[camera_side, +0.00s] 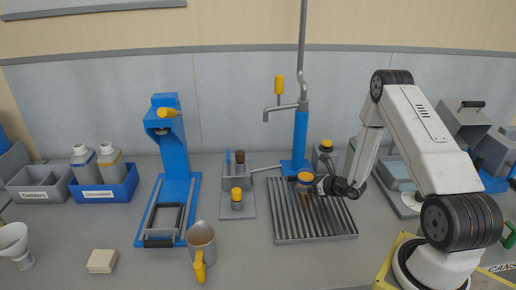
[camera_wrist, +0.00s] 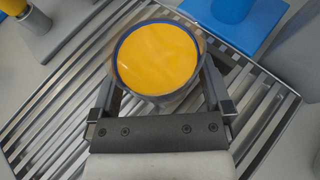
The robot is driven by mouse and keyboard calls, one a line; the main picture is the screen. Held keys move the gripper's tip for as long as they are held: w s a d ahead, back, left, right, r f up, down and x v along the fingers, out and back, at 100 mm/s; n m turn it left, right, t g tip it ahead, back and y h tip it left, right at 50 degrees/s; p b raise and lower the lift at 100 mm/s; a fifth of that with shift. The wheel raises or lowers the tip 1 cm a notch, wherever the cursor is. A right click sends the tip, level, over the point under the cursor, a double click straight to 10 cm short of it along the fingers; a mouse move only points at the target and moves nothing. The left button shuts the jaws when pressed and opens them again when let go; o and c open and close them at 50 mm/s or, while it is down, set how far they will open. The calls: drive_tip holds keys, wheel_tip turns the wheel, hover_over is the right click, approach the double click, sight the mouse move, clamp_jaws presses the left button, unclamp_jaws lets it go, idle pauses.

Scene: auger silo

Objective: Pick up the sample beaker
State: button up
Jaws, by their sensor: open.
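The sample beaker (camera_side: 305,180) is a round vessel with a blue rim and yellow contents. It stands upright on the slatted metal rack (camera_side: 318,223), below the spout of the blue column. In the wrist view the beaker (camera_wrist: 157,58) fills the upper middle, seen from above. My gripper (camera_side: 318,187) reaches in from the right at the beaker's side. In the wrist view my gripper (camera_wrist: 160,88) is open, with one finger on each side of the beaker. Whether the fingers touch its wall cannot be told; its lower part is hidden in the wrist view.
A blue column with a grey pipe (camera_side: 301,135) stands close behind the beaker. A grey container with a yellow top (camera_side: 326,147) is behind it. A yellow-capped piece (camera_side: 237,199) on a grey plate, a blue press (camera_side: 172,150) and a yellow-handled jug (camera_side: 202,243) stand to the left.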

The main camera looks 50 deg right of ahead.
sight(299, 175)
drive_tip(key=shift+c, duration=0.2)
idle(0.3)
drive_tip(key=c, duration=1.2)
drive_tip(key=shift+r, duration=0.5)
drive_tip(key=shift+c, duration=0.2)
drive_tip(key=shift+r, duration=1.05)
drive_tip(key=s+a+r, duration=0.6)
drive_tip(key=s+r, duration=0.3)
drive_tip(key=s, duration=0.3)
drive_tip(key=shift+s+r, duration=0.15)
drive_tip(key=shift+r, duration=0.25)
drive_tip(key=shift+s, duration=0.1)
drive_tip(key=shift+a, duration=0.1)
idle(0.3)
